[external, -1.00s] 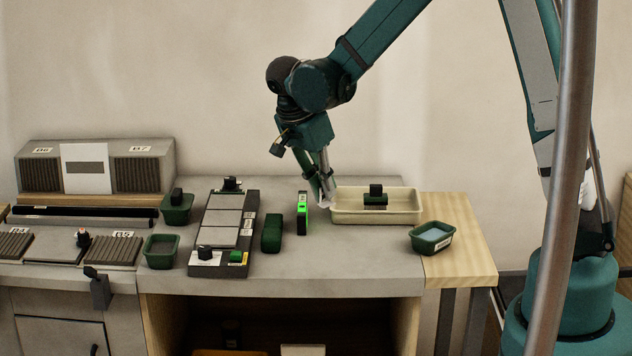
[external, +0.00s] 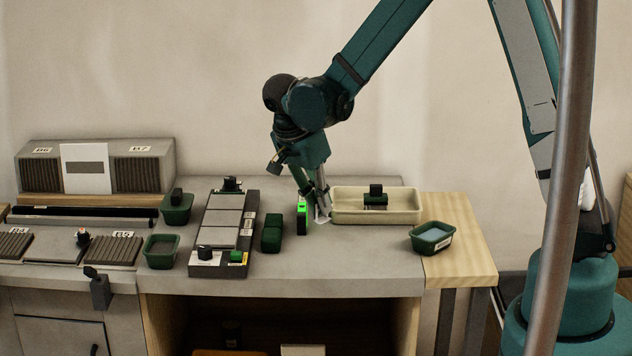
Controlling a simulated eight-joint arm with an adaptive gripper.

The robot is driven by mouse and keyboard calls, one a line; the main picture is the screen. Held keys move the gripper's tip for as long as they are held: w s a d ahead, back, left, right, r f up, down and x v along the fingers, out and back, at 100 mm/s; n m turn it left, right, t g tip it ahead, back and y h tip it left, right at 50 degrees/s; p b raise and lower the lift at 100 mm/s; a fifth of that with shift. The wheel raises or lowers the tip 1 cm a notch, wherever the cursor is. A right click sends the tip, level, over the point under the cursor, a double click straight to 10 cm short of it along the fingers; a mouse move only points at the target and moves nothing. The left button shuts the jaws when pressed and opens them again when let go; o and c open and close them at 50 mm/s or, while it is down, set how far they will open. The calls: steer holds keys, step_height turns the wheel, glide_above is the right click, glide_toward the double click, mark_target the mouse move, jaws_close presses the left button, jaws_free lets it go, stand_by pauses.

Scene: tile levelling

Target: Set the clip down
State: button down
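A small pale clip (external: 322,219) shows at the fingertips of my gripper (external: 318,208), low over the grey bench top or touching it; I cannot tell which. The fingers point down and appear closed on the clip, which is small and partly hidden by them. The clip is just right of an upright dark block with a bright green lit face (external: 302,212), and just left of the cream tray (external: 345,216).
The cream tray holds a dark green and black piece (external: 375,197). A green bin (external: 432,238) stands to the right. Dark green blocks (external: 272,232) and a rack with grey tiles (external: 222,219) stand to the left. The bench front is clear.

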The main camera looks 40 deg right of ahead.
steer(key=shift+f, duration=1.2)
steer(key=shift+f, duration=2.1)
steer(key=shift+f+b, duration=0.15)
steer(key=shift+b, duration=0.2)
steer(key=c, duration=2.7)
jaws_free()
steer(key=shift+r, duration=0.2)
steer(key=shift+p+v, duration=0.55)
steer(key=shift+v, duration=5.45)
